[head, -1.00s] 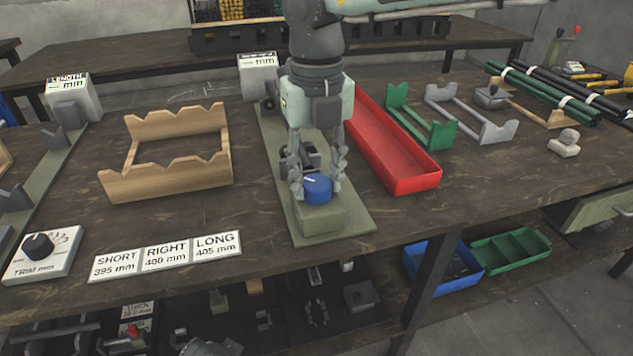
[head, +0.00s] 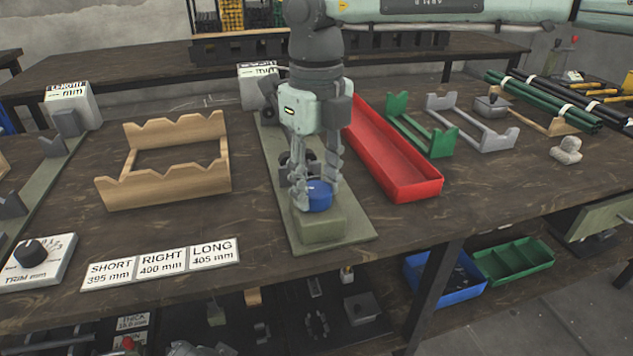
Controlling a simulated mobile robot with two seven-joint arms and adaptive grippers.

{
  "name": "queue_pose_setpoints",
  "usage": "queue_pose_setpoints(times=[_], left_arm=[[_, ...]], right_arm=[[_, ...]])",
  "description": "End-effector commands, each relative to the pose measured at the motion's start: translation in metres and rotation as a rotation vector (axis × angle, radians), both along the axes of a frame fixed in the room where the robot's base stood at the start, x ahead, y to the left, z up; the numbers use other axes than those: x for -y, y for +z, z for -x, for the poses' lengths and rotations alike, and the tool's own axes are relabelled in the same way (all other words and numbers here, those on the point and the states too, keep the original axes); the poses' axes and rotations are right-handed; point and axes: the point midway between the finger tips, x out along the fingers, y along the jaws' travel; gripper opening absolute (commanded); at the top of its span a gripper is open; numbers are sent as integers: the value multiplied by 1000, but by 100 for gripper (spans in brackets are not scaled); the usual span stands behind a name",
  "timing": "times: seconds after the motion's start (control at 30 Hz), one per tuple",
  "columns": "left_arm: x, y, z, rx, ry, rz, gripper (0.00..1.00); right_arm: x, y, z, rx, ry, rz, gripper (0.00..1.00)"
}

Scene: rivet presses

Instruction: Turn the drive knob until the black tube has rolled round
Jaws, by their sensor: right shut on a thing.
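The blue drive knob (head: 319,197) sits on a green block at the near end of a long green base plate (head: 352,228). My right gripper (head: 317,194) points straight down from above, its fingers closed on either side of the knob. Dark rollers or parts (head: 286,160) of the fixture show just behind the fingers. My gripper and wrist cover much of the fixture, and I cannot make out a black tube on it. My left gripper is not in view.
A red tray (head: 412,187) stands right of the fixture, a wooden cradle (head: 165,190) left of it. A card strip (head: 163,262) and a trim dial (head: 36,256) lie at the front left. Green and black tubes (head: 560,100) lie at the far right.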

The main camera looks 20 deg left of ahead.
Motion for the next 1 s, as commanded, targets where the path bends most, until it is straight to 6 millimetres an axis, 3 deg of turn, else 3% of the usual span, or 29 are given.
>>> queue_pose_setpoints(times=[0.17,0.2,0.37,0.73,1.0], left_arm=[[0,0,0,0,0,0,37],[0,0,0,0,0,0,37],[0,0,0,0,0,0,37],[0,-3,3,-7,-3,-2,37],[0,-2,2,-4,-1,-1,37]], right_arm=[[-1,1,-1,3,-3,-4,11],[-1,1,-1,3,-3,-4,42],[0,1,-1,3,-3,-3,61],[0,7,-1,2,-3,-1,61],[-1,57,-1,4,-5,-3,61]])
